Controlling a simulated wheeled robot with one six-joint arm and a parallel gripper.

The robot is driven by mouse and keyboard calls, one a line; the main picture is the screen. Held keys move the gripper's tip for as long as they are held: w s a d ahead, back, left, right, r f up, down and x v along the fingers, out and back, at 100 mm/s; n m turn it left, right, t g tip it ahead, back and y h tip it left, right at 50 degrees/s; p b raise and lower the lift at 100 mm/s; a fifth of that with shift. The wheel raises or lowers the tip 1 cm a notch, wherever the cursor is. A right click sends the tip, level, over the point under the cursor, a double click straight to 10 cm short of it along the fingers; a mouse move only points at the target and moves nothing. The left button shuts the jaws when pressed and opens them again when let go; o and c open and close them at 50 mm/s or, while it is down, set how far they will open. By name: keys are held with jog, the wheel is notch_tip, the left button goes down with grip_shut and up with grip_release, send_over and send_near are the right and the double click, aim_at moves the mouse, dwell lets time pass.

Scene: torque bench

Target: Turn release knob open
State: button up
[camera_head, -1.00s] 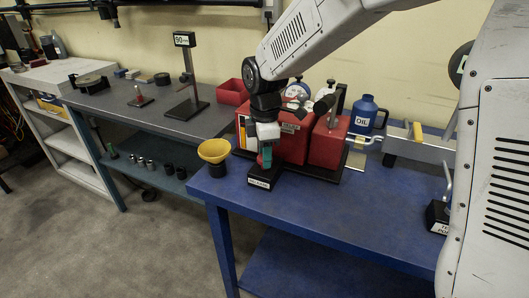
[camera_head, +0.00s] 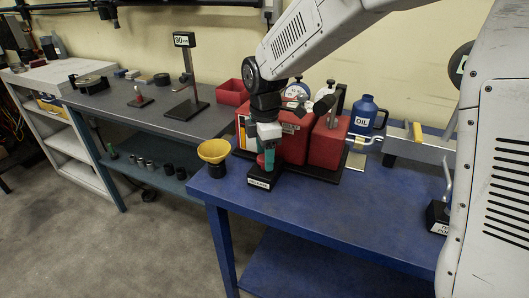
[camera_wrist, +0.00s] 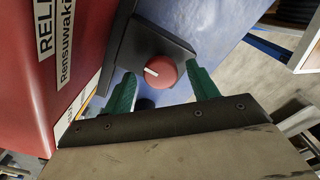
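The release knob is a round red knob with a white line on its face, and it shows in the wrist view (camera_wrist: 161,71). It sits on a dark block (camera_wrist: 150,42). My gripper (camera_wrist: 161,73) points at it, with one green finger on each side of the knob. A gap shows between each finger and the knob, so the gripper is open around it. In the head view, my gripper (camera_head: 267,157) is low over the labelled black base (camera_head: 261,183) at the front of the red unit. The knob's red edge (camera_head: 261,161) is partly hidden there by the fingers.
The red unit (camera_head: 326,148) stands close behind and right of my gripper. A yellow funnel (camera_head: 213,150) is just left. A blue oil jug (camera_head: 364,115) is at the back. The front of the blue bench (camera_head: 340,215) is clear.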

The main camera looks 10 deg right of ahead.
jog(key=shift+r, duration=3.9)
jog(key=shift+r, duration=0.1)
